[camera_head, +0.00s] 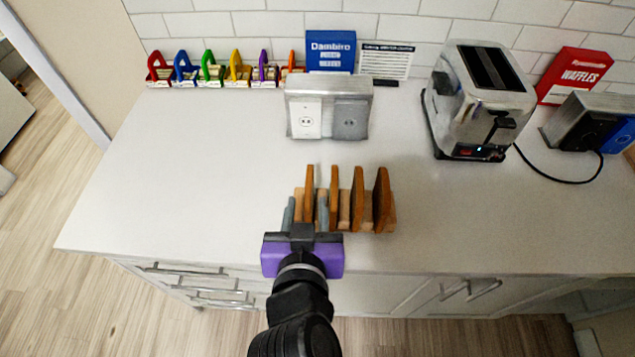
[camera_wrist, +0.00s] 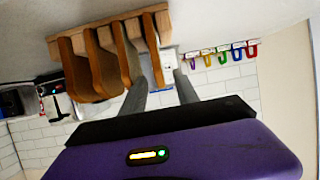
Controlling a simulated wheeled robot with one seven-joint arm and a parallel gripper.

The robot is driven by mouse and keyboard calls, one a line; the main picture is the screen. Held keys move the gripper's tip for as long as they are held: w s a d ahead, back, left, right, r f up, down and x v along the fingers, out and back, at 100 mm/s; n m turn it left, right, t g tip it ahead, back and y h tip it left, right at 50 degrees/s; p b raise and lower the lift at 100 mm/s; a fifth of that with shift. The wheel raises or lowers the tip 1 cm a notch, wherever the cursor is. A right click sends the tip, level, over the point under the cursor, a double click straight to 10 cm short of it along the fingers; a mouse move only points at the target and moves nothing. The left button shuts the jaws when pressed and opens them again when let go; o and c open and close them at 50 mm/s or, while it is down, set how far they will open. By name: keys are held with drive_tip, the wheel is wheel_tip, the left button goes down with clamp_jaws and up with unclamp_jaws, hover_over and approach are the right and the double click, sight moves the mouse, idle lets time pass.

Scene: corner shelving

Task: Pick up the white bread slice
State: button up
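Several upright brown-edged slices stand in a wooden rack (camera_head: 346,212) on the white counter. The leftmost slice (camera_head: 309,186) is at the rack's left end; in the wrist view it is the rightmost one (camera_wrist: 152,52). Which slice is the white bread cannot be told from colour, as mostly brown faces and edges show. My gripper (camera_head: 306,212), with a purple body and grey fingers, is at the rack's left end. Its fingers (camera_wrist: 162,77) are apart, one on each side of the leftmost slice, with a gap visible. The lower part of that slice is partly hidden by my gripper.
A silver toaster (camera_head: 484,95) stands at right, with a red waffle box (camera_head: 574,75) beyond. A metal outlet box (camera_head: 328,112) sits behind the rack. Coloured clips (camera_head: 210,70) and a blue box (camera_head: 330,52) line the wall. The counter's left side is clear.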

sight(310, 173)
drive_tip(key=shift+w+a+r, duration=0.1)
drive_tip(key=shift+w+r, duration=0.55)
drive_tip(key=shift+r, duration=0.2)
drive_tip(key=shift+w, duration=0.3)
drive_tip(key=p+x, duration=0.2)
drive_tip(key=x, duration=0.5)
drive_tip(key=shift+w+d+f, duration=0.15)
drive_tip(key=shift+d, duration=0.05)
drive_tip(key=shift+c, duration=0.5)
clamp_jaws()
